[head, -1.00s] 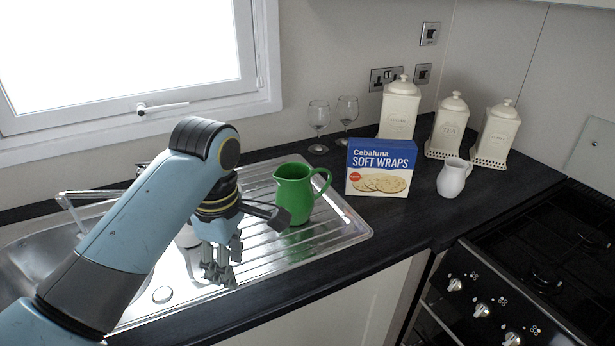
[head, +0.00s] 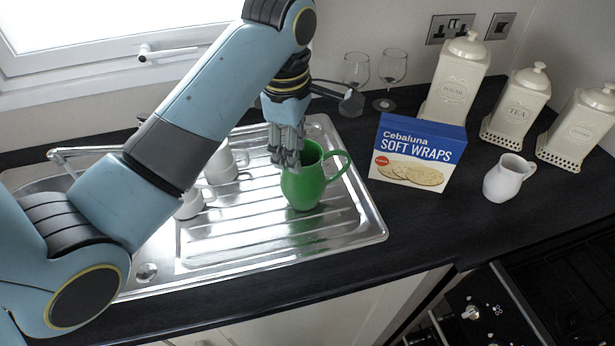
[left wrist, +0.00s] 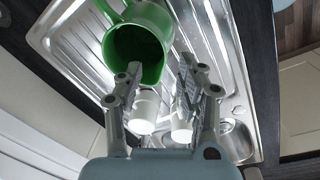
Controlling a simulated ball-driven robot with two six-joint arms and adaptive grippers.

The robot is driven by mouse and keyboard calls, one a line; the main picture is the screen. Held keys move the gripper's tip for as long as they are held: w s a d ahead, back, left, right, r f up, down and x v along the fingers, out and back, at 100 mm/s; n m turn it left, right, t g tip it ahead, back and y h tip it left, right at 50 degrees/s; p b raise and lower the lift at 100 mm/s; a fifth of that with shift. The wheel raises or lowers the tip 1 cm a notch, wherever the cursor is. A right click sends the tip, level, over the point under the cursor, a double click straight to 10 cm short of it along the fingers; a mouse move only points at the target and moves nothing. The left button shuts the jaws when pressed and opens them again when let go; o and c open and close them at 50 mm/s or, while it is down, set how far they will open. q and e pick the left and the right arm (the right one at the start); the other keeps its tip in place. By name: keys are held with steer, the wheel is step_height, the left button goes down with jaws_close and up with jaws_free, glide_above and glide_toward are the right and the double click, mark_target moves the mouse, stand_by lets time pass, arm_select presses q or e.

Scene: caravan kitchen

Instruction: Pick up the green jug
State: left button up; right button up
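The green jug (head: 304,187) stands upright on the metal draining board (head: 262,232), its handle to the right. My left gripper (head: 286,160) is at the jug's left rim in the head view and covers part of its mouth. In the left wrist view the gripper (left wrist: 160,72) is open. One fingertip overlaps the mouth of the jug (left wrist: 140,40) and the other is outside to the right, with the spout side between them. I cannot tell whether a finger touches the jug. My right gripper is not in view.
White mugs (head: 222,165) stand left of the jug, partly behind my left arm. A Soft Wraps box (head: 416,153), wine glasses (head: 391,70), a white jug (head: 507,178) and cream canisters (head: 455,83) stand to the right. The front of the draining board is clear.

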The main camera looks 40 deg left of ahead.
mark_target(315, 175)
arm_select(q)
steer(key=f, duration=0.2)
steer(key=f+p, duration=0.1)
steer(key=f, duration=0.1)
steer(key=shift+d+f, duration=0.2)
steer(key=shift+f, duration=0.15)
steer(key=shift+w+f, duration=0.1)
steer(key=shift+f, duration=0.15)
steer(key=shift+c, duration=0.6)
steer(key=c, duration=0.5)
jaws_close()
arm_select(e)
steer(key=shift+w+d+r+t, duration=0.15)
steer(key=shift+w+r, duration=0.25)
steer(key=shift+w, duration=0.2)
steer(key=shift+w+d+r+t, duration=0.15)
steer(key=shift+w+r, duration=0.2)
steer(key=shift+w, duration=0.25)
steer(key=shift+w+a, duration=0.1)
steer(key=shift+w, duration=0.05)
